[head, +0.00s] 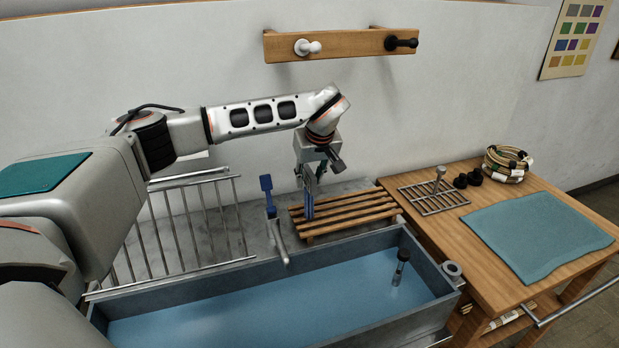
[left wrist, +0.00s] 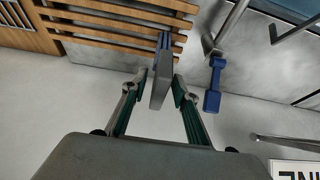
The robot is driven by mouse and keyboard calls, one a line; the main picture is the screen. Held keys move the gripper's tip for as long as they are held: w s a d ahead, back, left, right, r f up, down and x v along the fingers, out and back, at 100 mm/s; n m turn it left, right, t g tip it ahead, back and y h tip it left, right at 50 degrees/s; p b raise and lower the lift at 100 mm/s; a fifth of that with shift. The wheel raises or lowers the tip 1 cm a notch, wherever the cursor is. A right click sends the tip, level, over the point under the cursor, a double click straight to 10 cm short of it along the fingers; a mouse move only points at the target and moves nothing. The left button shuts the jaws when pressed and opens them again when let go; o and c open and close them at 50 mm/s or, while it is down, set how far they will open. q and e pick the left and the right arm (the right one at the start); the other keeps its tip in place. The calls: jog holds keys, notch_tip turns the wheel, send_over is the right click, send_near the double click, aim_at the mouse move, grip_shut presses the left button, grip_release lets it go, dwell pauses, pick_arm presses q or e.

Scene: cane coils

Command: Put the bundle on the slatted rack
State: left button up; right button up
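The bundle appears to be the coil of cane (head: 508,163), tan with dark and green wraps, lying at the back of the wooden side table. The slatted rack (head: 365,217) is the low wooden one behind the trough; its slats also show in the left wrist view (left wrist: 100,27). My left gripper (head: 309,180) is above the rack's left part, far from the coil. In the left wrist view its fingers (left wrist: 160,85) flank a slim grey-and-blue piece (left wrist: 160,82) and look closed on it. Its lower end hides against the rack. My right gripper is not in view.
A trough of water (head: 270,295) lies in front of the rack. A tap with a blue lever (head: 267,184) stands left of it. The side table holds a metal grid (head: 425,200), dark knobs (head: 468,178) and a teal cloth (head: 540,236). A peg rail (head: 355,44) is on the wall.

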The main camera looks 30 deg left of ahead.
pick_arm(q)
jog(key=v, duration=1.2)
jog(key=shift+b, duration=0.45)
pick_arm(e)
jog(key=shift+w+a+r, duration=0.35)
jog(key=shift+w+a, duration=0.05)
pick_arm(q)
jog(key=shift+r, duration=0.1)
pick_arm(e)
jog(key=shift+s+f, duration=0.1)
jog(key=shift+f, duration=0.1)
